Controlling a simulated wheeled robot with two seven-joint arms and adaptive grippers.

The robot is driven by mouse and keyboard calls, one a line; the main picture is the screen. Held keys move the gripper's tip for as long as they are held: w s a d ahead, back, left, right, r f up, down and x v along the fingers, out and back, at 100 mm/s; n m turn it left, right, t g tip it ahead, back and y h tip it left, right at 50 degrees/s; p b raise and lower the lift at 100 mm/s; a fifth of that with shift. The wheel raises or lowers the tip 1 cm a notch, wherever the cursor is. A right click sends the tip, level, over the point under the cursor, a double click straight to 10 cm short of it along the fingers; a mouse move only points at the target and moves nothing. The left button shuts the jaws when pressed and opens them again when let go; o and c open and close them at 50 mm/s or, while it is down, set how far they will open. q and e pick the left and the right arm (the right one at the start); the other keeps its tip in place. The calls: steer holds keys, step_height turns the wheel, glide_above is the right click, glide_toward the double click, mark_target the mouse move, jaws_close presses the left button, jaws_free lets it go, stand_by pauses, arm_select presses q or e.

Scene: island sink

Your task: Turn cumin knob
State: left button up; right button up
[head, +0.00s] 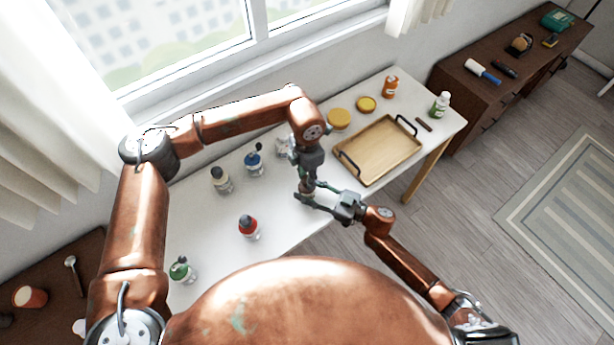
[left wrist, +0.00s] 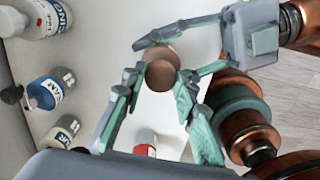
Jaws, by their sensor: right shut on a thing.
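My right gripper (head: 318,194), coming from the right, is shut on a small round brown-topped thing (left wrist: 161,73) and holds it between its fingers. In the left wrist view the right gripper (left wrist: 165,55) reaches in from the upper right. My left gripper (head: 306,184) points down from above at the same place. In the left wrist view its fingers (left wrist: 155,85) are apart on either side of the brown top; contact is unclear. The held thing's label is hidden, so I cannot tell whether it is the cumin.
A bottle with a blue body (head: 254,160), a pale bottle (head: 221,180), a red bottle (head: 249,229) and a green bottle (head: 181,270) stand on the white table (head: 205,225). A wooden tray (head: 383,146) lies to the right, with jars (head: 340,119) behind it.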

arm_select(q)
steer(key=c, duration=0.6)
steer(key=m, duration=0.5)
steer(key=shift+w+m, duration=0.1)
steer(key=shift+m, duration=0.2)
steer(key=o, duration=1.2)
step_height(320, 180, up, 12)
